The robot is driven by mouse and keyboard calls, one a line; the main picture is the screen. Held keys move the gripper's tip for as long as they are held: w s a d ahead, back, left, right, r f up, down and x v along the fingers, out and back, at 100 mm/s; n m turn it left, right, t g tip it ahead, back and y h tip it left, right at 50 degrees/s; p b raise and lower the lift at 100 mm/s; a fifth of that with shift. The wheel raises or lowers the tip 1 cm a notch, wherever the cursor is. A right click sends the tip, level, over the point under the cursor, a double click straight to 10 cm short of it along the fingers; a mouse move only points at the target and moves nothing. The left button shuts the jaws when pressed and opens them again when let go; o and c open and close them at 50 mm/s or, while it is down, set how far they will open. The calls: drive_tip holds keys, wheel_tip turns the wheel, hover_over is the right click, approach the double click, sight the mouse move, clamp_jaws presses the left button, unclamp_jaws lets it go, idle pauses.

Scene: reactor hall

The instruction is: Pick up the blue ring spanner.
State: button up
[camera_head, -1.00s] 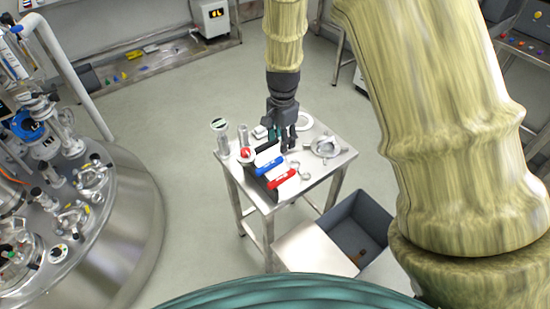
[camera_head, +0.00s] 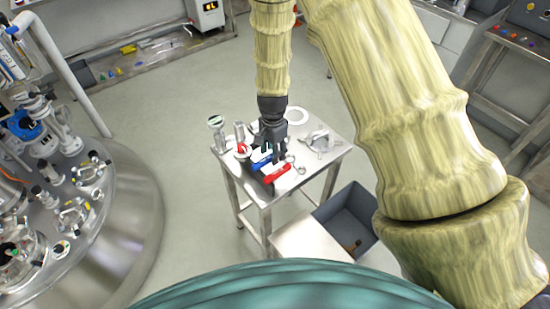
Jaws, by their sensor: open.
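The blue ring spanner (camera_head: 261,161) lies on the small steel table, beside a red-handled tool (camera_head: 277,173). Only its blue part shows clearly; my gripper covers some of it. My gripper (camera_head: 277,159) points down with its fingers open, over or just beside the right end of the blue part. I cannot tell whether the fingers touch it or how high they are above it.
The steel table (camera_head: 325,165) also bears a clamp-like metal fitting (camera_head: 319,141), a white ring (camera_head: 297,116) and upright glass vessels at its left. A grey bin (camera_head: 348,222) stands below at the right. A large steel reactor (camera_head: 125,235) stands at the left.

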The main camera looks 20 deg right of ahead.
drive_tip(key=shift+f, duration=1.15)
clamp_jaws()
